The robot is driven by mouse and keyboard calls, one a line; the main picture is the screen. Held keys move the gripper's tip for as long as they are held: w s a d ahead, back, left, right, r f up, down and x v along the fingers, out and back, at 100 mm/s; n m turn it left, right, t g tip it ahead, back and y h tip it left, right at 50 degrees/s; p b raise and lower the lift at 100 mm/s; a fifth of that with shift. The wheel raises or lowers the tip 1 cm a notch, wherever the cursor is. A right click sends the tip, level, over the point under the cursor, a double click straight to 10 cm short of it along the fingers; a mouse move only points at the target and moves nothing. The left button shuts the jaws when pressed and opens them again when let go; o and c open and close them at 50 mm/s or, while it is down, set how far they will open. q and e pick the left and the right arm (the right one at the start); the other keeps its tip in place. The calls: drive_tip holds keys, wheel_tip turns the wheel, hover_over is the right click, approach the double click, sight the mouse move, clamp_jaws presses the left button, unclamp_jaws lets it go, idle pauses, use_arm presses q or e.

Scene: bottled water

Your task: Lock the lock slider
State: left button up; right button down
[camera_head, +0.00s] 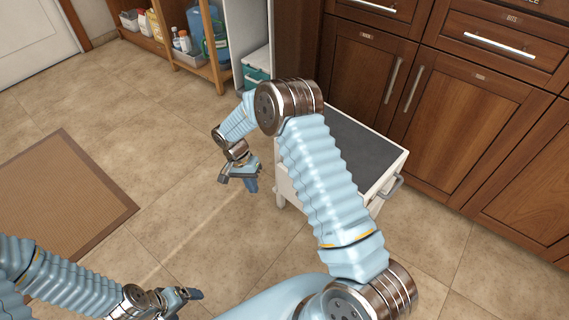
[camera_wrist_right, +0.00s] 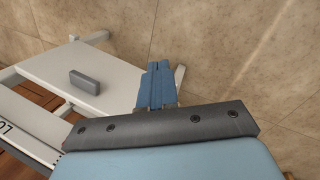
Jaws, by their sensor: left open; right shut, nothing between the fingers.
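A small grey block (camera_wrist_right: 85,80), which looks like the lock slider, sits on a white panel (camera_wrist_right: 120,88) in the right wrist view. Part of dark lettering (camera_wrist_right: 5,127) shows at the left edge there, cut off by the frame. My right gripper (camera_wrist_right: 155,85) is shut and empty, to the right of the block and apart from it. In the head view my right gripper (camera_head: 238,178) is left of the white cart (camera_head: 284,188), whose near side is largely hidden by my right arm. My left gripper (camera_head: 190,294) is open and empty at the lower left, far from the cart.
The cart has a dark grey top and a handle (camera_head: 390,187) on its right. Wooden cabinets (camera_head: 450,130) stand behind it. A shelf (camera_head: 200,65) with bottles is at the back. A brown mat (camera_head: 60,195) lies left; the tiled floor between is clear.

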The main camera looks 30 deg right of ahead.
drive_tip(key=w+d+r+m+h, duration=0.2)
drive_tip(key=w+r+m, duration=0.1)
drive_tip(key=r, duration=0.4)
drive_tip(key=w+d+r+m+g+h+b, duration=0.1)
drive_tip(key=w+d+r+m+h, duration=0.1)
drive_tip(key=r, duration=0.5)
drive_tip(key=shift+w+d+m+h, duration=0.3)
drive_tip(key=shift+w+d+m, duration=0.3)
drive_tip(key=shift+d+m, duration=0.4)
drive_tip(key=shift+a, duration=0.1)
drive_tip(key=s+d+f, duration=0.5)
drive_tip(key=s+f, duration=0.2)
drive_tip(key=f, duration=0.1)
drive_tip(key=shift+s+d+p, duration=0.15)
drive_tip(key=shift+d+p, duration=0.15)
drive_tip(key=shift+d, duration=0.1)
drive_tip(key=shift+s, duration=0.1)
